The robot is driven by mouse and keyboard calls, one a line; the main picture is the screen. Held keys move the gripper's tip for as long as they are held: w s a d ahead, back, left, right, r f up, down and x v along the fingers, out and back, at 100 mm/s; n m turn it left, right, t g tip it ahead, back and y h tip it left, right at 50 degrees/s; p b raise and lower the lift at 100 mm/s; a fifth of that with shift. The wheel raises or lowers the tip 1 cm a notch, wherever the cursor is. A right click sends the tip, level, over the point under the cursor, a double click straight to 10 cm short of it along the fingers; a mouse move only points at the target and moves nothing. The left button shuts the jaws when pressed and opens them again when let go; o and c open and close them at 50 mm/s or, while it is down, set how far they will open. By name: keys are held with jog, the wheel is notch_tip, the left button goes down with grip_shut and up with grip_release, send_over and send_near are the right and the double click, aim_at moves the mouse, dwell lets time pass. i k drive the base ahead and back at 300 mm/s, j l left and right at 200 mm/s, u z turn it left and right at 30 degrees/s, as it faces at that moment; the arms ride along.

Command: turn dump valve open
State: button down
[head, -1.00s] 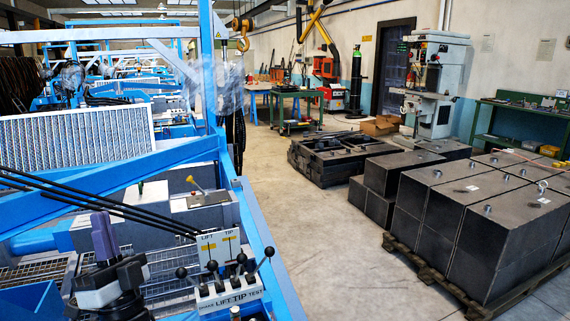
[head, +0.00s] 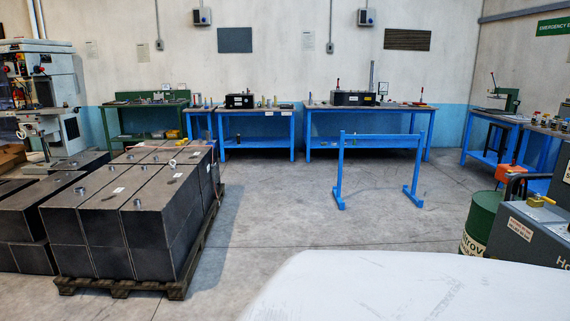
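I cannot make out a part that is surely the dump valve. A grey power unit (head: 530,240) stands at the right edge, partly cut off, with a red-and-white label on its side. A small yellow fitting (head: 537,201) sits on its top; it is too small to tell whether it is a valve or how it is turned. My gripper is not in this view.
A green drum (head: 480,222) stands beside the power unit. A low blue frame (head: 378,142) stands on open floor (head: 290,215). Dark blocks (head: 150,215) on a wooden pallet (head: 120,288) are at left. Blue workbenches (head: 258,118) line the back wall.

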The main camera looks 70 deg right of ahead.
aim_at(537, 195)
jog(key=z, duration=3.6)
jog(key=i+j+z, duration=0.1)
jog(key=i, duration=0.35)
jog(key=i+j, duration=0.15)
jog(key=i, duration=0.3)
jog(key=i+j+z, duration=0.15)
jog(key=i, duration=0.3)
